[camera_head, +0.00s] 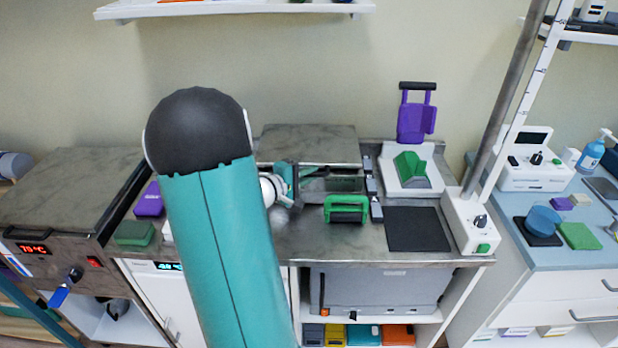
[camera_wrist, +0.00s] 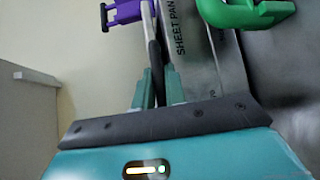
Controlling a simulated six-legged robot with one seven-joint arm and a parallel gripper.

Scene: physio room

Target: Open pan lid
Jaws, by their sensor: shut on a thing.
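The pan lid (camera_head: 310,146) is a wide grey panel at the back middle of the counter in the head view. Its front edge appears above a darker recess, but I cannot tell the angle clearly. My gripper (camera_head: 318,173) is at this front edge, partly hidden by my arm. In the wrist view, the teal fingers of my gripper (camera_wrist: 158,88) are closed on a thin dark edge (camera_wrist: 154,55), which looks like the lid's edge. A metal surface (camera_wrist: 195,60) marked "SHEET PAN" lies to its right.
A green-handled object (camera_head: 346,209) stands close to the right of my gripper; its green handle also shows in the wrist view (camera_wrist: 245,14). A purple item (camera_head: 416,120) and a white tray with a green block (camera_head: 411,170) stand farther right. A dark mat (camera_head: 418,229) lies in front.

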